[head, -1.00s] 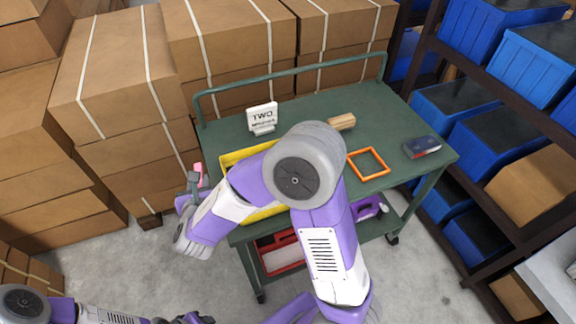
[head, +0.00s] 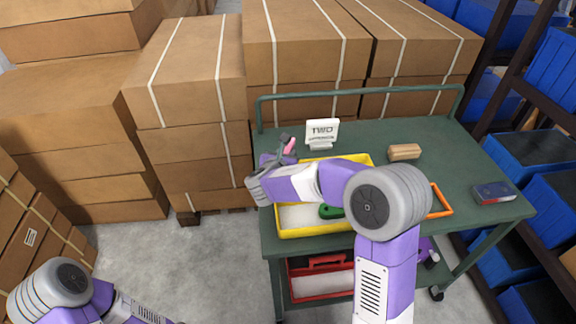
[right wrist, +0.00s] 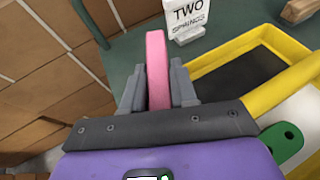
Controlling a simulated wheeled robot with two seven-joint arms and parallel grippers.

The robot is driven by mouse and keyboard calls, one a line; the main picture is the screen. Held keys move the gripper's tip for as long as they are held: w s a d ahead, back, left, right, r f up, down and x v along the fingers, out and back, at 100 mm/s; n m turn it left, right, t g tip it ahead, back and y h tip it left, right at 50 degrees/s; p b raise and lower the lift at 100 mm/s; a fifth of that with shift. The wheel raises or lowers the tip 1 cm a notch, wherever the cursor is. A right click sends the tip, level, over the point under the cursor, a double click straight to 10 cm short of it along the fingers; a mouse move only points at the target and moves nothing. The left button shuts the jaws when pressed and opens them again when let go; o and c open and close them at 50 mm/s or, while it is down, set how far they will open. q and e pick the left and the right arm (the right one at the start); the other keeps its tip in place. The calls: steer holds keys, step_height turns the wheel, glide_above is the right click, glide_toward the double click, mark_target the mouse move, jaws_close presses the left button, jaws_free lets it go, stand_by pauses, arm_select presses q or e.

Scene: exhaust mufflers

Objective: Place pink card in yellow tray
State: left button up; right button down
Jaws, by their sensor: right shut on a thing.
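The pink card (right wrist: 157,68) is held upright between the two fingers of my right gripper (right wrist: 158,90) in the right wrist view. In the head view the card (head: 290,146) shows small at the tip of my right gripper (head: 286,150), near the cart's left back corner. The yellow tray (head: 290,233) lies on the green cart top, partly hidden by my right arm. In the right wrist view the tray (right wrist: 213,65) is to the right of the gripper, apart from the card. Inside it are a white area, a dark area and a green piece (right wrist: 283,143). My left gripper is not clearly in view.
A white sign (head: 322,133) stands behind the tray. A wooden block (head: 404,152), an orange frame (head: 440,202) and a dark box (head: 493,193) lie on the cart (head: 450,165). A red tray (head: 318,283) is on the lower shelf. Cardboard boxes (head: 185,75) stack behind.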

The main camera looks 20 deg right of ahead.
steer(key=shift+f+b, duration=0.35)
steer(key=shift+f, duration=1.25)
steer(key=shift+f, duration=0.1)
steer(key=c, duration=0.9)
jaws_free()
steer(key=p+v, duration=0.2)
steer(key=v, duration=1)
